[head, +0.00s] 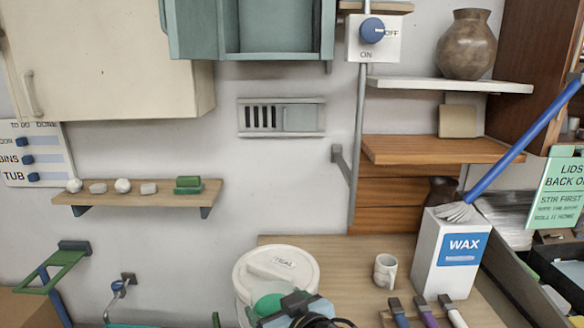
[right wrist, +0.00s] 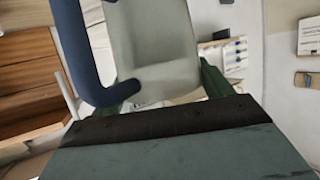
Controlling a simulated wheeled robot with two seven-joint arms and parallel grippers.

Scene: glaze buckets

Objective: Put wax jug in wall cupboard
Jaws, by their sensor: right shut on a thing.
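My right gripper (head: 300,308) is at the bottom of the head view, in front of the white bucket. In the right wrist view its dark green fingers (right wrist: 168,92) are shut on a pale, translucent jug (right wrist: 155,45) with a thick dark blue handle (right wrist: 80,50). No label shows on that jug. A white box-shaped container marked WAX (head: 450,250) stands on the counter, with a blue-handled brush in it. High on the wall are a teal cupboard (head: 196,30), open at the front and cut off by the top edge, and a closed cream cupboard (head: 110,70). My left gripper is out of view.
The white bucket (head: 272,262), a mug (head: 385,270) and several tools (head: 425,310) crowd the wooden counter (head: 330,252). A small shelf (head: 135,195) holds stones and green blocks. A pipe (head: 357,150) and switch box (head: 372,40) are right of the teal cupboard.

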